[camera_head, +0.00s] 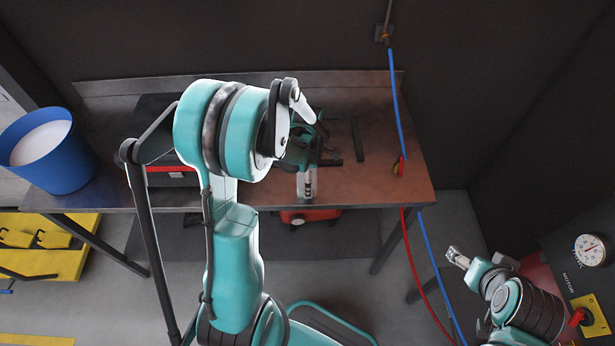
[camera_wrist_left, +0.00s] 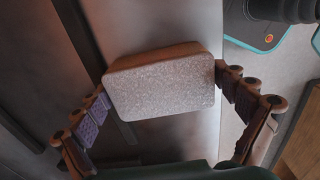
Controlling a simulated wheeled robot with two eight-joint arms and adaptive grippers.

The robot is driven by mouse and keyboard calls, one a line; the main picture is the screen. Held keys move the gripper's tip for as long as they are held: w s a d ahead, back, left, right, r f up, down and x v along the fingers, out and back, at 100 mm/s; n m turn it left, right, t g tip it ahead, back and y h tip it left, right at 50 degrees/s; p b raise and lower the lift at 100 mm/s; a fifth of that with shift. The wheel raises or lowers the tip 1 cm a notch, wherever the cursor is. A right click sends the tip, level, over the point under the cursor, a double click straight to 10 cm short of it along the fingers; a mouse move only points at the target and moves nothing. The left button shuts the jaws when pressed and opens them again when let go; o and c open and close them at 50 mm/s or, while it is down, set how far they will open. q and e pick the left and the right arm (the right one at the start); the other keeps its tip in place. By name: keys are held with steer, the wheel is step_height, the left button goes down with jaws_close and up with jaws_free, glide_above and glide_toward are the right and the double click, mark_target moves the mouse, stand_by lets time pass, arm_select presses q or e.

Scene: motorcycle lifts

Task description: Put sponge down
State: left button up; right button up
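The sponge (camera_wrist_left: 160,85) is a pale grey, speckled block with a brown side, seen close up in the left wrist view. My left gripper (camera_wrist_left: 163,82) has one finger against each short end of it and holds it over the metal table near its edge. In the head view the left gripper (camera_head: 308,183) is at the table's front edge, partly behind my arm, and the sponge cannot be made out there. My right gripper (camera_head: 456,256) is low at the right, away from the table; its fingers are too small to read.
The metal workbench (camera_head: 375,185) has dark tools lying on its back part and a red-and-black box (camera_head: 170,178) at the left. A blue bucket (camera_head: 70,170) stands at the far left. Blue and red hoses (camera_head: 397,110) hang at the right end. The bench's right part is mostly clear.

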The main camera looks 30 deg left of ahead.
arm_select(q)
steer(key=shift+r, duration=0.15)
steer(key=shift+r+p, duration=0.3)
steer(key=shift+r, duration=0.05)
step_height(320, 180, up, 12)
steer(key=f+p, duration=0.1)
steer(key=p, duration=0.2)
steer(key=s+d+r+m+t, duration=0.3)
steer(key=s+d+r+m, duration=0.1)
steer(key=m, duration=0.8)
steer(key=s+d+r+m+t, duration=0.4)
steer(key=s+d+m, duration=0.2)
steer(key=m, duration=0.6)
steer(key=shift+s+d+r, duration=0.25)
steer(key=shift+s+d, duration=0.05)
steer(key=shift+s, duration=0.2)
